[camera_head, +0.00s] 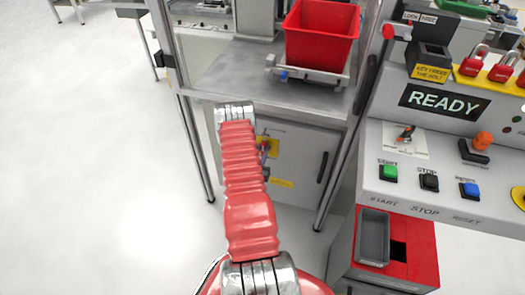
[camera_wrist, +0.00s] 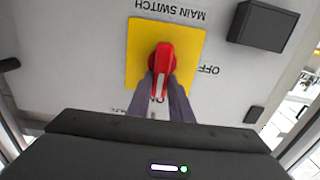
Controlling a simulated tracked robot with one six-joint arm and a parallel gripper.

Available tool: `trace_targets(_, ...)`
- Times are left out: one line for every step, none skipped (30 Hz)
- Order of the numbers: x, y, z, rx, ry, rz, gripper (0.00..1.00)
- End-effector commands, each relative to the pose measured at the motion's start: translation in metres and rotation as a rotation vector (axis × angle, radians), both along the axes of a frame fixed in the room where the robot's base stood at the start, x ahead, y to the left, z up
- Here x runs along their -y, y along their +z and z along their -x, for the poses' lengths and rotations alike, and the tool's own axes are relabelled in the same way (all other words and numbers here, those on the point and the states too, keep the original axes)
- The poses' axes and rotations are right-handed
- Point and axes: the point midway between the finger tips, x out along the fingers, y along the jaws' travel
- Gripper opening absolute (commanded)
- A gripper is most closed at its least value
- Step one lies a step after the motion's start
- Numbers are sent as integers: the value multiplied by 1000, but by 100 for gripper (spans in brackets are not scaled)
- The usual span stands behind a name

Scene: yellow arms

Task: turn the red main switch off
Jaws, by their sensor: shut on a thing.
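The red main switch handle (camera_wrist: 164,57) is on a yellow plate (camera_wrist: 138,50) on a grey cabinet door. In the wrist view the lettering is upside down: MAIN SWITCH above, OFF to the right, ON below, partly covered. The handle points down in that picture, towards ON. My gripper (camera_wrist: 161,86) is shut on the handle, one finger on each side of its lower part. In the head view the yellow plate (camera_head: 273,147) shows beside my arm, which hides much of the switch and gripper.
The grey cabinet (camera_head: 300,150) stands below a metal table with a red bin (camera_head: 321,35). A console (camera_head: 440,180) with a READY display and START, STOP and RESET buttons is to the right. A dark block (camera_wrist: 262,25) sticks out near the switch. The floor at left is clear.

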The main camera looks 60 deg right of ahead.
Motion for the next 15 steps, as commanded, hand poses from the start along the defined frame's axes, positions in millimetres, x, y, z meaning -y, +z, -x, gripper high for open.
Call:
trace_targets(0, 0, -1, -7, 2, 2, 0)
trace_targets(0, 0, -1, -12, 2, 3, 0)
trace_targets(0, 0, -2, -22, 2, 4, 0)
trace_targets(-1, 0, -2, -31, 2, 6, 0)
trace_targets(-1, 0, -2, -41, 2, 7, 0)
trace_targets(-1, 0, -3, -56, 2, 10, 0)
trace_targets(-1, 0, -3, -70, 2, 12, 0)
trace_targets(-1, 0, -3, -84, 3, 14, 0)
trace_targets(-1, 0, -4, -106, 3, 18, 0)
trace_targets(-1, 0, -5, -123, 3, 20, 0)
trace_targets(-1, 0, -5, -141, 3, 23, 0)
trace_targets(-1, 0, -6, -169, 3, 27, 0)
trace_targets(-2, 0, -7, -190, 3, 32, 0)
trace_targets(-2, 0, -7, -213, 4, 35, 0)
trace_targets(-2, 0, -8, -245, 4, 40, 0)
